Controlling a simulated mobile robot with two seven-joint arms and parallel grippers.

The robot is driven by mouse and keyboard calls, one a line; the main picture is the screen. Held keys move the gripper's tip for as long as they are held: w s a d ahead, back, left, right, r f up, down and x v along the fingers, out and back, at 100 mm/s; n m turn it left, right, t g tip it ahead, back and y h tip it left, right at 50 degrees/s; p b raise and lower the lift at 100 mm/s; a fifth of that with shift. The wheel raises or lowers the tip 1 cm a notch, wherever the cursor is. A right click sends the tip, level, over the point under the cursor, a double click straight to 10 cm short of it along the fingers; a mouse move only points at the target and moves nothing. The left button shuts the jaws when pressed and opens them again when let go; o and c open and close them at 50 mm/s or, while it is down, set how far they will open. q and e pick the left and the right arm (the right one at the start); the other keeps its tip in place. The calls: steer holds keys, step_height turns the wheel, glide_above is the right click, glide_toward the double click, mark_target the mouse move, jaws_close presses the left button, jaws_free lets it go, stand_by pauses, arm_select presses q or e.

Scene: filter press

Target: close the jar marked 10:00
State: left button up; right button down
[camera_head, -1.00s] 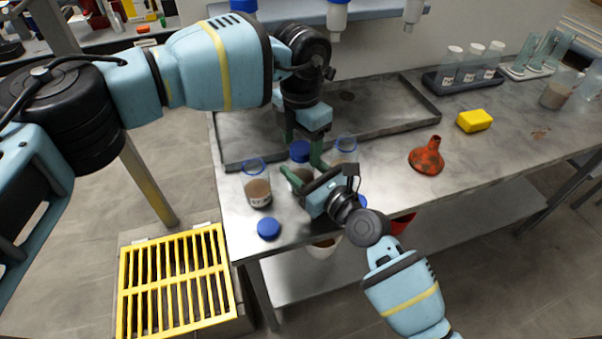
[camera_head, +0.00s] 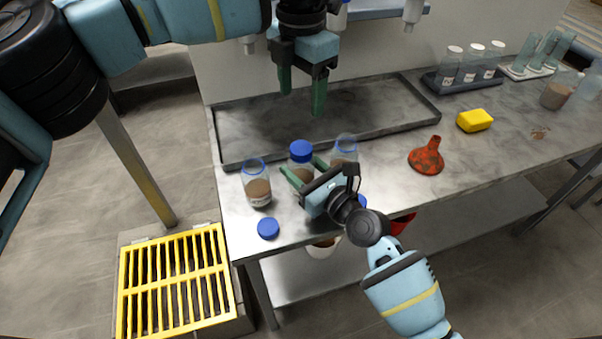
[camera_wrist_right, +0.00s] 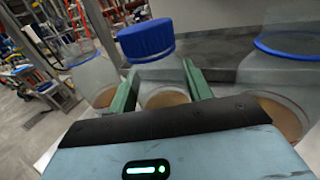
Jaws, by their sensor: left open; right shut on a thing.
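The middle jar (camera_head: 301,172) stands upright on the bench with a blue lid (camera_head: 301,151) on its mouth. It also shows in the right wrist view (camera_wrist_right: 160,72), where the blue lid (camera_wrist_right: 147,40) sits on it, looking slightly tilted. My right gripper (camera_head: 305,170) is shut on this jar's body, a green finger on each side. My left gripper (camera_head: 301,100) is open and empty, above and behind the jar, clear of the lid. Open jars with brown contents stand to the left (camera_head: 257,185) and right (camera_head: 345,150). The jar markings are too small to read.
A loose blue lid (camera_head: 268,228) lies near the bench's front left corner. Another blue lid (camera_head: 361,201) is partly hidden behind my right wrist. A shallow metal tray (camera_head: 228,140) lies behind the jars. A red funnel (camera_head: 427,157) and yellow sponge (camera_head: 474,120) are to the right.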

mark_target(310, 175)
steer(key=c, duration=0.6)
jaws_free()
steer(key=shift+o, duration=0.2)
steer(key=shift+v, duration=4)
